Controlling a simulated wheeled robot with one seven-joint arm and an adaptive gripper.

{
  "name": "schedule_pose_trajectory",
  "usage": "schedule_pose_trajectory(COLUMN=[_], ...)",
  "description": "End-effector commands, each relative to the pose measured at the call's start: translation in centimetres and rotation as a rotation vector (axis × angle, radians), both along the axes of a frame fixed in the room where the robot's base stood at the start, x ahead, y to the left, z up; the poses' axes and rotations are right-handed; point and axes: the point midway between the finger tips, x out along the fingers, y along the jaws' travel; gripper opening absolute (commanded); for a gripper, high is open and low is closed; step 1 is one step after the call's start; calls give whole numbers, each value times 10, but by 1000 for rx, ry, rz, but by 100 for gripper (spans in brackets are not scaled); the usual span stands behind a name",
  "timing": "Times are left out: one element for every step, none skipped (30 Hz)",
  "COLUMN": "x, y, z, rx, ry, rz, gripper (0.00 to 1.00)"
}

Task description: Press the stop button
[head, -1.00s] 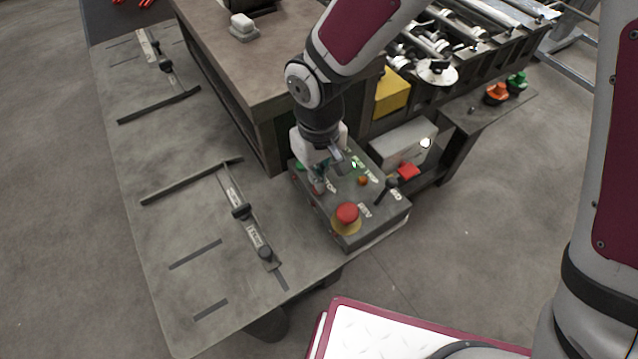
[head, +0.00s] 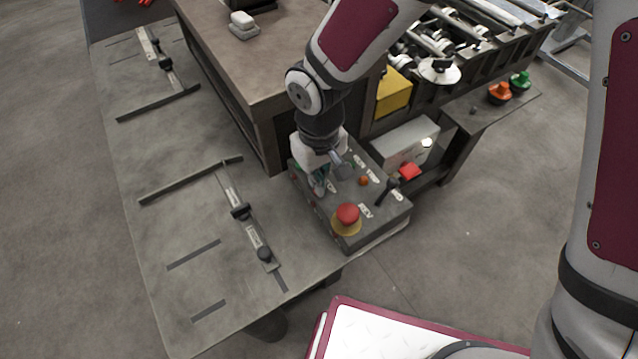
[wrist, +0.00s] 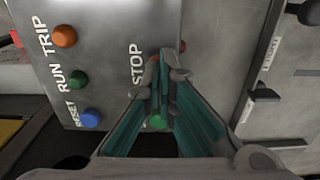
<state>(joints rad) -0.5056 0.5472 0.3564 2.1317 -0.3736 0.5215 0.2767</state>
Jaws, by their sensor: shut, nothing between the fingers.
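The grey control box (head: 382,222) stands on the table corner in the head view. My gripper (head: 319,190) is shut and empty, pointing down at the box's left part. In the wrist view, my gripper's fingertips (wrist: 165,76) are together beside the white STOP label (wrist: 137,63). A bit of red (wrist: 155,59) shows by the fingertips next to that label; the stop button there is mostly hidden by the fingers. I cannot tell whether the fingertips touch it. A green button (wrist: 158,122) shows between the fingers, lower in the wrist view.
Orange (wrist: 64,36), green (wrist: 78,80) and blue (wrist: 91,118) buttons sit on the same panel. A large red mushroom button (head: 348,213) on a yellow base and a black lever (head: 385,190) are nearby on the box. The table (head: 190,225) carries metal guides to the left.

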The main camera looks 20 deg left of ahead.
Motion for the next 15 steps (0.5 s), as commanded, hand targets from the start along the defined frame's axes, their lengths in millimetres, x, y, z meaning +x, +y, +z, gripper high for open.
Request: schedule_pose_trajectory(x=[-1, -1, -1, -1, -1, -1, -1, -1, -2, -2, -2, -1, -1, -1, -1], y=[0, 0, 0, 0, 0, 0, 0, 0, 0, 0, 0, 0, 0, 0, 0], z=[3, 5, 8, 11, 13, 16, 18, 20, 23, 25, 27, 30, 32, 35, 37], rx=[1, 1, 1, 1, 1, 1, 1, 1, 1, 1, 1, 1, 0, 1, 1], ry=[-1, -1, -1, -1, -1, -1, -1, -1, 0, 0, -1, -1, 0, -1, -1], rz=[-1, -1, -2, -2, -3, -3, -2, -1, -1, -1, -1, -1, -1, -1, -1], gripper=[0, 0, 0, 0, 0, 0, 0, 0, 0, 0, 0, 0, 0, 0, 0])
